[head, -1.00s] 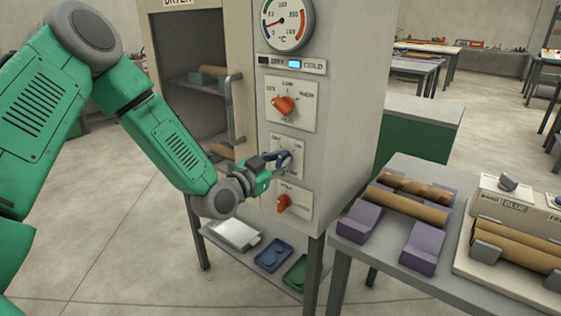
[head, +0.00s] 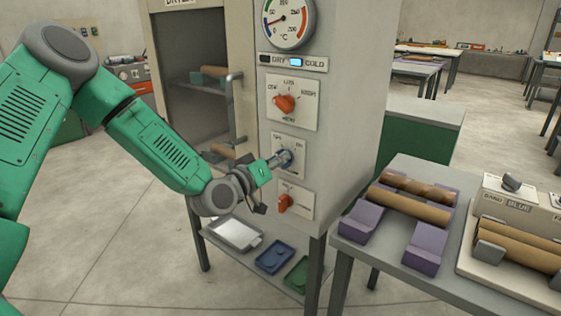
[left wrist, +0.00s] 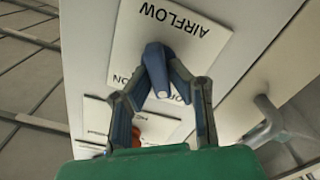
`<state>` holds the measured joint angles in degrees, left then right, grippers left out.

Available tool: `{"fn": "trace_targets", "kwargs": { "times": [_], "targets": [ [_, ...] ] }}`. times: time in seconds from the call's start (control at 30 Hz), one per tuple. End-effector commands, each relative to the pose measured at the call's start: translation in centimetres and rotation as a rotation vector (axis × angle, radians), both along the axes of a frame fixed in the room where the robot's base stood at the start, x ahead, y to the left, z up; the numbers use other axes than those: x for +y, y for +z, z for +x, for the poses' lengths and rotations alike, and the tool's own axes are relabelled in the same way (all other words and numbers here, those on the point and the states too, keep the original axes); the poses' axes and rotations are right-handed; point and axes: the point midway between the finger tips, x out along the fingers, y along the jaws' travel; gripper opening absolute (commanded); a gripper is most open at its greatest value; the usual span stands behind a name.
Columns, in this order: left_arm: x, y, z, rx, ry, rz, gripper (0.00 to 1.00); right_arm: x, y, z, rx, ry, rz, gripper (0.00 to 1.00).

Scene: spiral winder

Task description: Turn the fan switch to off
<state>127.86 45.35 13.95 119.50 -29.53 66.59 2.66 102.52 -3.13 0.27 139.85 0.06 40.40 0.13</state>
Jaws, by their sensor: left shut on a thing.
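The fan switch is a blue knob (head: 286,158) on a pale plate (head: 290,143) on the front of the dryer. In the left wrist view the knob (left wrist: 158,68) stands out from the plate (left wrist: 205,38), which reads AIRFLOW upside down, with ON and OFF labels. The knob's white mark is between the labels, closer to OFF. My left gripper (head: 278,162) is at the knob. In the left wrist view its two fingers (left wrist: 160,82) close around the knob from both sides. My right gripper is out of view.
An orange knob (head: 284,103) sits above on the dryer (head: 340,150), and another orange knob (head: 284,203) close below the gripper. The dryer door handle (head: 232,105) is left of the switch. A table (head: 395,172) with tubes stands to the right.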

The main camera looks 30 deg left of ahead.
Motion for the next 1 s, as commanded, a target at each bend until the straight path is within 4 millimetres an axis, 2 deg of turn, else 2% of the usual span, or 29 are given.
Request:
{"fn": "trace_targets", "kwargs": {
  "times": [0.03,0.3,0.83,0.87,0.9,1.0],
  "targets": [
    [0.11,-0.66,-0.21,0.016,0.001,-0.025,0.00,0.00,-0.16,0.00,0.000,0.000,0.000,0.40],
    [0.17,-0.71,-0.23,0.024,0.002,-0.113,0.00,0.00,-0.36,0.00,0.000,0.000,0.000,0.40],
    [0.17,-0.78,-0.25,0.028,0.003,-0.133,0.00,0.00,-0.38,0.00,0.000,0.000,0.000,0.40],
    [0.17,-0.79,-0.25,0.028,0.003,-0.133,0.25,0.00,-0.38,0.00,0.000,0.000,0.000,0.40],
    [0.16,-0.77,-0.25,0.027,0.002,-0.133,0.34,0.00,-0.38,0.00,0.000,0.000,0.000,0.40],
    [0.14,-0.57,-0.18,0.022,0.002,-0.133,0.34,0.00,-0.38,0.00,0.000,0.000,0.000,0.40]
  ]
}}
